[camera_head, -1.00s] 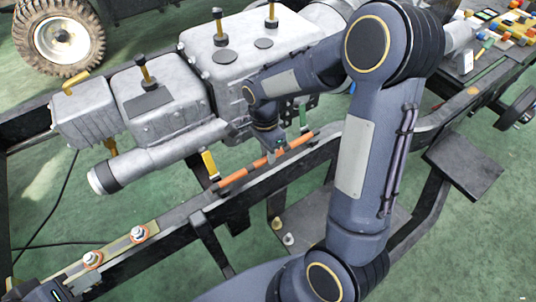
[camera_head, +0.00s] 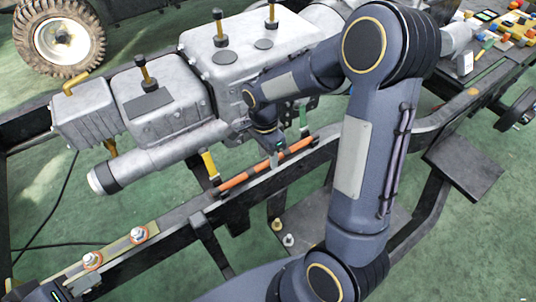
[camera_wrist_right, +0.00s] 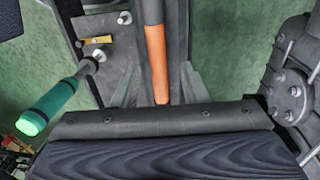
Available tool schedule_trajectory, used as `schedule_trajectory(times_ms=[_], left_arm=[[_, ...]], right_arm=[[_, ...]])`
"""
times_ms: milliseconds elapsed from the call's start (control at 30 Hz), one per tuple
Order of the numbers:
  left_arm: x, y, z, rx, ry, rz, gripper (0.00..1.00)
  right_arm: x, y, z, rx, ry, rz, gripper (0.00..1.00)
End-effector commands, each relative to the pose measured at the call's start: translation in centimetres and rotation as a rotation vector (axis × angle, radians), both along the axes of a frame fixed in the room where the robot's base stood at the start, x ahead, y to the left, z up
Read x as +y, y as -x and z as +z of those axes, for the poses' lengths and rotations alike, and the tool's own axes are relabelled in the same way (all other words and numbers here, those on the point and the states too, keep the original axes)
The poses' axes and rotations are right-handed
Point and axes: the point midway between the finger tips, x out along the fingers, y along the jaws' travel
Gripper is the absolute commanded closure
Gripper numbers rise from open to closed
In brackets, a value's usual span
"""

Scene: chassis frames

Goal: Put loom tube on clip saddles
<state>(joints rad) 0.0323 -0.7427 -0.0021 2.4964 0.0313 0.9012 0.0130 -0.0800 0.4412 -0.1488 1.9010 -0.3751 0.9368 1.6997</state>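The orange loom tube (camera_head: 240,178) lies lengthwise along the top of the dark chassis rail, in front of the grey engine block. It also shows in the right wrist view (camera_wrist_right: 157,60), running up the picture from the dark gripper body, with a black section at its top. My left gripper (camera_head: 82,284) is partly in view at the bottom left, far from the tube. I cannot make out clip saddles under the tube.
A yellow post (camera_head: 209,163) rises beside the tube's left end. A green-handled tool (camera_wrist_right: 50,105) stands left of the tube in the wrist view. The engine block (camera_head: 250,45) is close behind.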

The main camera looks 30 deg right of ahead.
Motion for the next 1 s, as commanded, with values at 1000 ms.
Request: schedule_trajectory(times_ms=[1000], left_arm=[[0.0, 0.0, 1.7, 0.000, 0.000, 0.000, 0.67]], right_arm=[[0.6, 7.6, 15.7, -0.297, -0.205, 0.548, 0.61]])
